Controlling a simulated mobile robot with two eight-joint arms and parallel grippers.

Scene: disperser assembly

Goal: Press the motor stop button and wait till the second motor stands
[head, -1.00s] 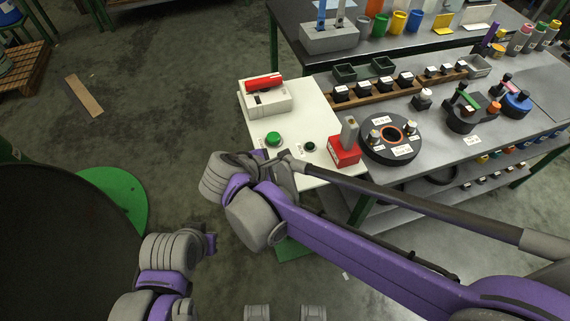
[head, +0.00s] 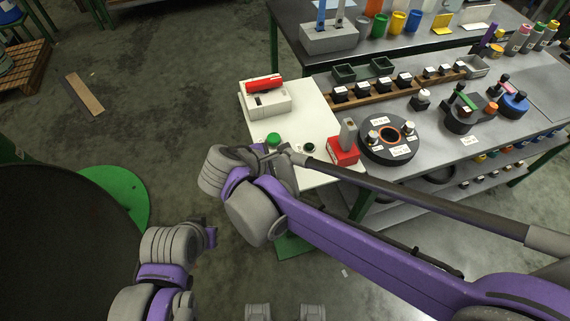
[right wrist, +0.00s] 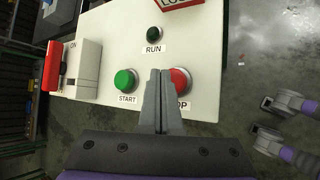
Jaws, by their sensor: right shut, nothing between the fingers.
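The red stop button (right wrist: 181,80) sits on a white panel (right wrist: 215,60), its label partly covered. My right gripper (right wrist: 160,72) is shut and empty, its tips over the left part of that button in the right wrist view. I cannot tell whether they touch it. In the head view my right gripper (head: 287,152) is at the panel's near edge and hides the stop button. The green START button (right wrist: 125,79) is to its left, and the RUN lamp (right wrist: 154,33) looks dark green. Of my left arm only links show. I cannot identify the second motor.
A white box with a red switch (head: 264,97) stands at the panel's back. A red block with a grey handle (head: 344,150) stands at its right. Beyond it are a round black holder (head: 372,150) and a rack of black-capped parts (head: 372,91).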

